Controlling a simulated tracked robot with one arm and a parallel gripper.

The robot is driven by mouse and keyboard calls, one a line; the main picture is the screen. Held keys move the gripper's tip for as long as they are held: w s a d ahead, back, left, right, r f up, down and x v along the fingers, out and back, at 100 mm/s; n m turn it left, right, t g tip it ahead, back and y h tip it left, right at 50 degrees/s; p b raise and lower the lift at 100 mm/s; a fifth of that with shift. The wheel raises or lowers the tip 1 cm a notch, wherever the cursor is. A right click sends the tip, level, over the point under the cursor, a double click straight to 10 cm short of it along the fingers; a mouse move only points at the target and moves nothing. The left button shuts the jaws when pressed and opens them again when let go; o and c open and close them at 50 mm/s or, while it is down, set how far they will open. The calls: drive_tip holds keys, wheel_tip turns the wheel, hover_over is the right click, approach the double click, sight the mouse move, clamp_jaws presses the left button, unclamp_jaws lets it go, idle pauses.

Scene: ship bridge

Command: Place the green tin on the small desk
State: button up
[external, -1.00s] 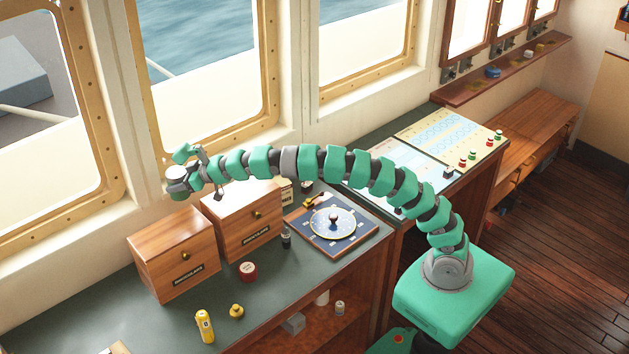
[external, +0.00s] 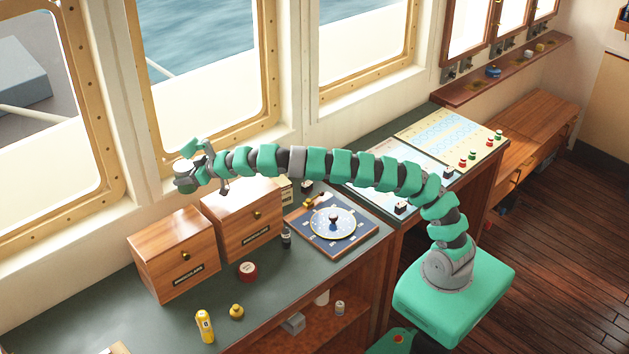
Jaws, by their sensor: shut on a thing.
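My gripper (external: 188,178) is at the far left end of my outstretched arm, in front of the window wall. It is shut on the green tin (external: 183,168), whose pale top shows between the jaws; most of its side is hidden. The tin is held up in the air, above the two wooden boxes in the picture. Which surface is the small desk is not certain; a low wooden desk (external: 545,118) with drawers stands along the wall at the right.
Two wooden drawer boxes (external: 172,252) stand on the dark green counter (external: 150,325). A yellow bottle (external: 204,326), a yellow knob-like piece (external: 237,311), a red tin (external: 247,271) and a dial board (external: 333,222) are also there. A chart table (external: 455,140) holds small coloured pieces.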

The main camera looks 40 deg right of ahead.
drive_tip(key=shift+w+d+f+m+t+h, duration=0.95)
drive_tip(key=shift+d+m+h, duration=2.05)
drive_tip(key=shift+d, duration=10.6)
drive_tip(key=s+d+f+m+h, duration=0.1)
drive_tip(key=s+d+f, duration=0.1)
drive_tip(key=d, duration=0.6)
drive_tip(key=s+d+f+m+h, duration=0.1)
drive_tip(key=s+d, duration=0.3)
drive_tip(key=d, duration=0.5)
drive_tip(key=s+d+f+m+h, duration=0.2)
drive_tip(key=s+d+f+h, duration=0.1)
drive_tip(key=d, duration=0.5)
drive_tip(key=shift+s+d+f+b, duration=0.2)
drive_tip(key=shift+s+d+b, duration=0.05)
drive_tip(key=shift+s+b, duration=0.2)
